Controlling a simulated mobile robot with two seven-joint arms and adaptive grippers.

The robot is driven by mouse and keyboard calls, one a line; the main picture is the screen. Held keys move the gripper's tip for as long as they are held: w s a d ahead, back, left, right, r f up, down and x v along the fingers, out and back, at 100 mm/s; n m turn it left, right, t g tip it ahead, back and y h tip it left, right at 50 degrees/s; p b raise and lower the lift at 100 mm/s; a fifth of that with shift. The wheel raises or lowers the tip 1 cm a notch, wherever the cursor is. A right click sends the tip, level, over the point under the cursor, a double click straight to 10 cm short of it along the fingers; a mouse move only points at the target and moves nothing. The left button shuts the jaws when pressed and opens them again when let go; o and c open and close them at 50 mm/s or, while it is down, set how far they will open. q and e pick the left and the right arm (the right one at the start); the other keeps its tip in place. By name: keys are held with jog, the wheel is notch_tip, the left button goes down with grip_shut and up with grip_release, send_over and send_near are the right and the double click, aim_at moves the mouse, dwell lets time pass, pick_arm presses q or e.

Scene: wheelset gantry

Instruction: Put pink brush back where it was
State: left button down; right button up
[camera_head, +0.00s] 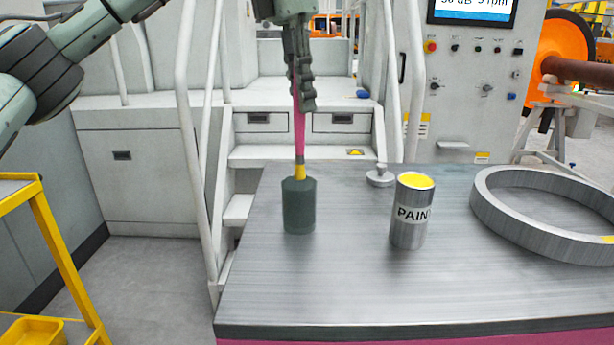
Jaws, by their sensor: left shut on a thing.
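The pink brush (299,135) hangs upright from my left gripper (301,98), which is shut on the upper part of its pink handle. Its dark ferrule and yellow bristles point down. The bristles meet the top of a dark green-grey cylindrical holder (299,208) standing on the metal table (330,285). Their lower end is hidden at the holder's rim, so how deep they reach cannot be told. A paint can (408,225) with yellow paint at its top stands on the table to the right. My right gripper is not in view.
A large metal ring (490,205) lies on the table at the right. A small knobbed metal piece (380,177) sits behind the can. White handrails (190,130) and steps rise behind the table. A yellow cart (60,240) stands at the left. The table's front is clear.

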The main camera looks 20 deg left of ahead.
aim_at(301, 163)
pick_arm(q)
jog(key=f, duration=0.3)
jog(key=shift+s+a+f, duration=0.15)
jog(key=shift+s, duration=0.05)
jog(key=shift+f, duration=0.35)
notch_tip(301, 163, down, 4)
jog(key=shift+r, duration=0.15)
jog(key=shift+f, duration=0.2)
jog(key=c, duration=1.5)
grip_release()
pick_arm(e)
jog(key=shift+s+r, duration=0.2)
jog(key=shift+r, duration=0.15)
